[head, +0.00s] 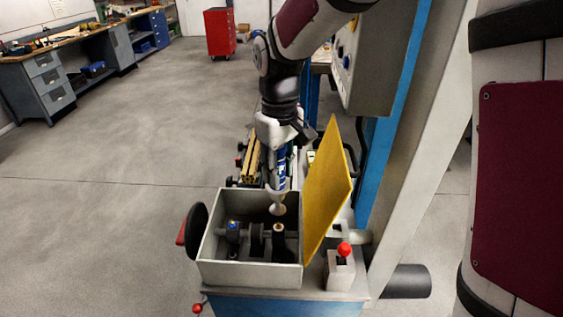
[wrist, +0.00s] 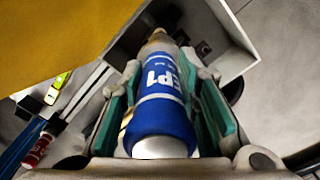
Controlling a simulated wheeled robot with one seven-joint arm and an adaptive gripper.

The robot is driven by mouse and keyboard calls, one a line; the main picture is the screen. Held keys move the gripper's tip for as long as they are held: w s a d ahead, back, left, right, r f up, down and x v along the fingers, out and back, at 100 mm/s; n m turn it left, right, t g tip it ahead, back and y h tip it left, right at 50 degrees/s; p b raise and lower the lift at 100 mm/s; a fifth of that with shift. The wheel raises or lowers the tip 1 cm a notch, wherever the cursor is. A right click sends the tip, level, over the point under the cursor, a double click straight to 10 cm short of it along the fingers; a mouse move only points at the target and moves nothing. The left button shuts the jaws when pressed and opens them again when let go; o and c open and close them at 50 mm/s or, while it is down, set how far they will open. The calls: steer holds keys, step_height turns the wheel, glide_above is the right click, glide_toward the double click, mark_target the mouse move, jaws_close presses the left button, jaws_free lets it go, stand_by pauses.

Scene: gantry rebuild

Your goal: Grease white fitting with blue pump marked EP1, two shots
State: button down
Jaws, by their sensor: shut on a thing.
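My gripper (wrist: 160,82) is shut on the blue pump (wrist: 160,112), with the green-padded fingers on both sides of it. A dark post (head: 279,244) with a light top stands in the box just below that end. I cannot tell whether they touch or whether this is the white fitting. A dark part with a blue spot (head: 233,226) stands to the left.
A yellow lid (head: 328,190) stands tilted up at the box's right side, close to my gripper. A red-knobbed lever (head: 344,250) is at the right front. A grey cabinet (head: 369,60) and blue post stand behind. Open floor lies to the left.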

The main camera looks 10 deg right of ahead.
steer(key=shift+w+f+b, duration=0.1)
steer(key=shift+f+b, duration=0.4)
steer(key=shift+f, duration=1.55)
